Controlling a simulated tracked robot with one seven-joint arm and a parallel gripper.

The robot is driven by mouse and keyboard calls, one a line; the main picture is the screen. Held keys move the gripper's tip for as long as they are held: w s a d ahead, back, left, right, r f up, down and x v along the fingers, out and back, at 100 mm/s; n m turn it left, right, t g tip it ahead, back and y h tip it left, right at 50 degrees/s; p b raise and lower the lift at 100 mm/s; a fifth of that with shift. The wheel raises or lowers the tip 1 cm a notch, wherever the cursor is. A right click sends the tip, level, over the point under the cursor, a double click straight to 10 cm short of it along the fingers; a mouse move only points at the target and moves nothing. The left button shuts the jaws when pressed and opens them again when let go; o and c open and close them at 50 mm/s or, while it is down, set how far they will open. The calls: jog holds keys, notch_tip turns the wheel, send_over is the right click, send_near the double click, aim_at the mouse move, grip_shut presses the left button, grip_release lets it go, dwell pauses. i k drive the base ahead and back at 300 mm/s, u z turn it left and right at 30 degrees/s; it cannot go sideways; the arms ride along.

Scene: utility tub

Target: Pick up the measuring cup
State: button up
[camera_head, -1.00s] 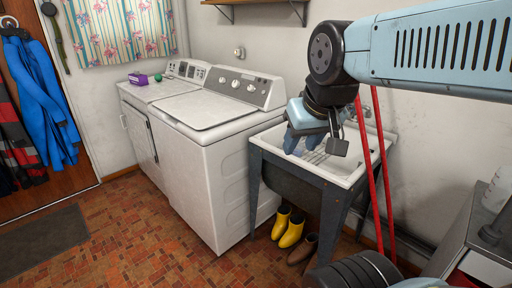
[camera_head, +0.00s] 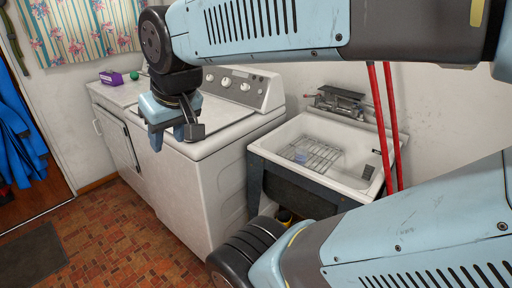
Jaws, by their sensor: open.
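The utility tub (camera_head: 262,149) is a white basin on dark legs at right of centre. A wire rack (camera_head: 322,157) lies inside it. A small bluish, see-through object (camera_head: 301,157) sits at the rack's left part; it may be the measuring cup, but it is too small to be sure. My gripper (camera_head: 173,138) points down, open, with nothing seen between its fingers. In the picture it is over the front of the white washer, left of the tub and apart from the bluish object.
The washer (camera_head: 210,190) stands left of the tub, with another white machine (camera_head: 115,130) beyond it. A purple box (camera_head: 111,78) and a green ball (camera_head: 133,75) are on that machine. Red poles (camera_head: 383,125) stand at the tub's right.

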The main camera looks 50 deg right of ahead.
aim_at(301, 156)
jog(key=z, duration=0.3)
jog(key=i, duration=1.1)
jog(key=z, duration=0.8)
jog(key=k, duration=0.8)
jog(key=z, duration=0.2)
jog(key=i, duration=0.85)
jog(key=u, duration=0.1)
